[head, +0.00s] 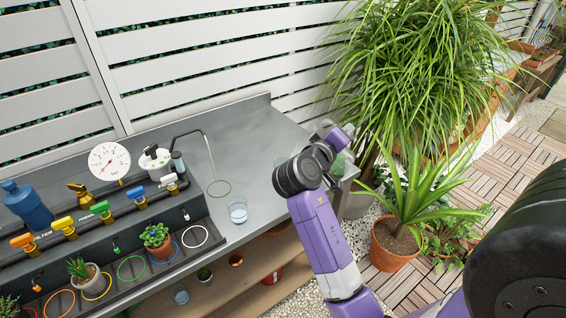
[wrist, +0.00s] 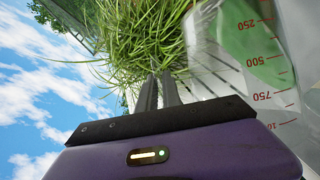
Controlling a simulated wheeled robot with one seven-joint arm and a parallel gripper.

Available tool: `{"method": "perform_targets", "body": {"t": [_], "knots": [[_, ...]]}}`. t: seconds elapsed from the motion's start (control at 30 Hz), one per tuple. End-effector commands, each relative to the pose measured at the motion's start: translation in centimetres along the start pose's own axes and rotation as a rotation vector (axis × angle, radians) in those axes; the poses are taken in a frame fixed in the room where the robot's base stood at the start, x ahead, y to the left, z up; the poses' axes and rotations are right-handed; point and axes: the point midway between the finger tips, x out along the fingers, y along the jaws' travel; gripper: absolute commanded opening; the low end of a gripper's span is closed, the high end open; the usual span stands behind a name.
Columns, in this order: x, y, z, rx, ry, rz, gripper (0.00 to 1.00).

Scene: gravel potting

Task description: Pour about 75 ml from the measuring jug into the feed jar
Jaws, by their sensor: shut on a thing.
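The measuring jug (wrist: 262,62) is clear with red volume marks and fills the right side of the wrist view. Its clear wall shows faintly beyond my wrist in the head view (head: 343,166). In the head view my arm hides the fingers, near the bench's right end. A small clear glass jar (head: 238,213), likely the feed jar, stands upright on the grey bench left of my arm, with some pale bluish liquid low in it.
The bench (head: 262,136) has free room behind the jar. A thin spout (head: 206,145), coloured valves (head: 64,224), a gauge (head: 109,161) and a blue bottle (head: 28,206) are to the left. Small potted plants stand at the front left. Large leafy plants (head: 410,75) crowd the right.

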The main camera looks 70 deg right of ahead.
Motion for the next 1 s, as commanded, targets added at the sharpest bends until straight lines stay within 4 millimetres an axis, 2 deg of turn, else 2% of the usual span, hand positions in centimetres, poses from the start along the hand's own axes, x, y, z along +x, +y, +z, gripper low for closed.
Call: {"method": "perform_targets", "body": {"t": [1.0], "knots": [[-0.6,0.6,-1.5,-0.080,0.008,0.036,0.00]]}}
